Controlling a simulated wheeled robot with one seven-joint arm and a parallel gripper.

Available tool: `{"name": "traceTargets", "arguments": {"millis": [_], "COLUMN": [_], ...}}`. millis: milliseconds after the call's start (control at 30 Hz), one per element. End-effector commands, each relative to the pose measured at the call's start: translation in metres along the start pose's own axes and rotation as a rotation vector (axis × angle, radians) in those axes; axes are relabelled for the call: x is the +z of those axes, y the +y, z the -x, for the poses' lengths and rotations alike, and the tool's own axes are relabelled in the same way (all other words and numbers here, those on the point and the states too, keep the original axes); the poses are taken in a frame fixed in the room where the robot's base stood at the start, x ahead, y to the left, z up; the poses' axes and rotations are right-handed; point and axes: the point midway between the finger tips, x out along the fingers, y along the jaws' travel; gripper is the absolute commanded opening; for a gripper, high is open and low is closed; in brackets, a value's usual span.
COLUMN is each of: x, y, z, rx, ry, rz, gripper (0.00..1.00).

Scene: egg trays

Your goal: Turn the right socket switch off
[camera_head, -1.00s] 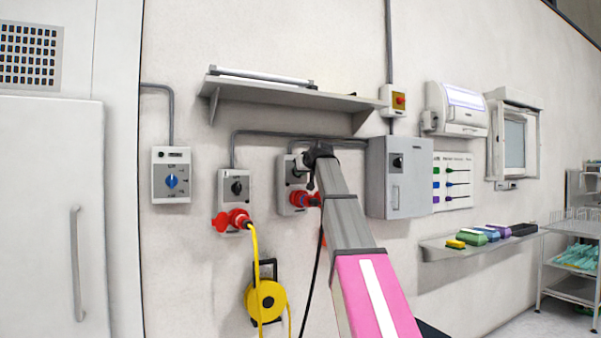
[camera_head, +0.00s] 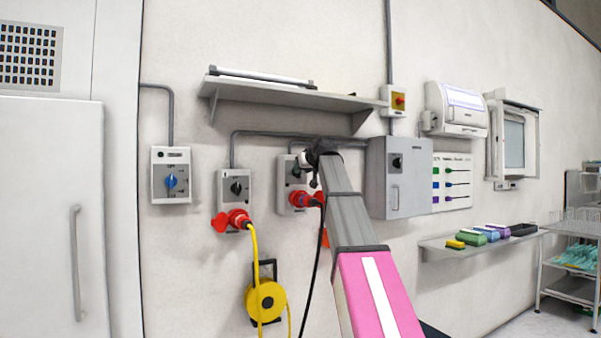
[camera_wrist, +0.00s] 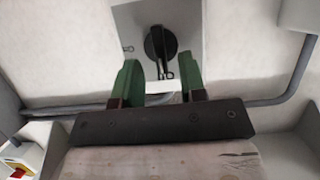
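The right socket switch (camera_head: 285,185) is a grey wall box with a dark rotary knob and a red plug (camera_head: 300,199) in its lower part. In the wrist view its black knob (camera_wrist: 160,44) has its grip ridge close to vertical in the picture, with small markings beside it. My gripper (camera_wrist: 159,66) has two green fingers, spread apart, with nothing between them. The fingertips are just below the knob in the wrist view and do not hold it. In the head view my wrist hides the upper right of the box.
A left socket switch (camera_head: 236,187) with a red plug and yellow cable hangs beside it. A blue-knob switch (camera_head: 171,176) is further left. A shelf (camera_head: 285,95) juts out above. A grey cabinet (camera_head: 391,190) stands right of my arm. Conduit (camera_wrist: 285,100) crosses the wrist view.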

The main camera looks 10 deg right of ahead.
Motion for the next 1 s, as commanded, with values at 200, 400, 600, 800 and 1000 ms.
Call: {"name": "traceTargets", "arguments": {"millis": [200, 400, 600, 800, 1000], "x": [0.002, 0.002, 0.001, 0.001, 0.001], "y": [0.0, 0.0, 0.0, 0.0, 0.0], "z": [0.045, 0.071, 0.081, 0.081, 0.081], "rx": [0.001, 0.001, 0.0, 0.0, 0.0], "ry": [0.0, -0.001, -0.002, -0.002, -0.002], "rz": [0.0, 0.001, 0.001, 0.001, 0.001], "gripper": [0.38, 0.38, 0.38, 0.38, 0.38]}}
